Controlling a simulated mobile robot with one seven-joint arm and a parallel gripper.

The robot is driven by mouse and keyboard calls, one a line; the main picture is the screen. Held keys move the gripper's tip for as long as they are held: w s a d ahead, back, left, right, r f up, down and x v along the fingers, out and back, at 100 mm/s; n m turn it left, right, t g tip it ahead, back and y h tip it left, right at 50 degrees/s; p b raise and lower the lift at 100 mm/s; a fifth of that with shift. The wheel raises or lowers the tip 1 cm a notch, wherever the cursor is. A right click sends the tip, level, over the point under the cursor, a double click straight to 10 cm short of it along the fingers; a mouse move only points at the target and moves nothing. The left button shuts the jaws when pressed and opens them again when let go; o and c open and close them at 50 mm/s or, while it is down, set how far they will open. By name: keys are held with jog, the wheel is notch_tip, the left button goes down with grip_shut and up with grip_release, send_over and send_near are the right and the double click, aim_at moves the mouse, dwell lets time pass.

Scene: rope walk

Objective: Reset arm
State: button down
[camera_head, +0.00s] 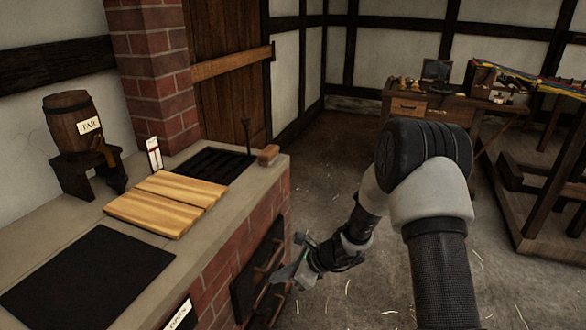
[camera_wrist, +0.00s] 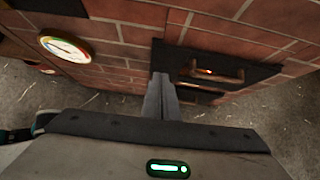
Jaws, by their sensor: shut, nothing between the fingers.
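My arm reaches forward from the lower right of the head view and bends down to my gripper (camera_head: 290,272), which hangs beside the brick front of the counter. The gripper is below the counter top, close to a dark metal door (camera_head: 258,268) set in the bricks. In the wrist view my gripper's fingers (camera_wrist: 161,98) are together with nothing between them. The door (camera_wrist: 222,64) with its bar handle (camera_wrist: 212,74) is just beyond and to the right of the fingers. The gap between fingertips and door is hard to judge.
The brick counter (camera_head: 75,222) carries wooden boards (camera_head: 165,203), a dark plate (camera_head: 88,277), a grate (camera_head: 212,167) and a tar barrel (camera_head: 72,122). A round gauge (camera_wrist: 65,49) is on the bricks. A desk (camera_head: 430,108) and a wooden frame (camera_head: 545,190) stand at right. Floor between is open.

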jog(key=s+d+r+n+h, duration=0.1)
jog(key=s+d+r+n, duration=0.2)
jog(key=r, duration=0.5)
jog(key=s+r+n+h, duration=0.1)
jog(key=s+r+n, duration=0.35)
jog(key=r, duration=0.25)
jog(key=s+d+r+n, duration=0.2)
jog(key=r+n, duration=0.3)
jog(key=r, duration=0.3)
jog(key=s+d+r+n+t+h, duration=0.1)
jog(key=s+d+r+n+h, duration=0.3)
jog(key=s+d, duration=0.45)
jog(key=s+d+r+n+t+h, duration=0.25)
jog(key=s+d+r+n, duration=0.35)
jog(key=s, duration=0.3)
notch_tip(320, 180, up, 22)
jog(key=p, duration=2.2)
jog(key=shift+d+r+m+g, duration=0.15)
jog(key=shift+m+g, duration=0.2)
jog(key=shift+g, duration=0.1)
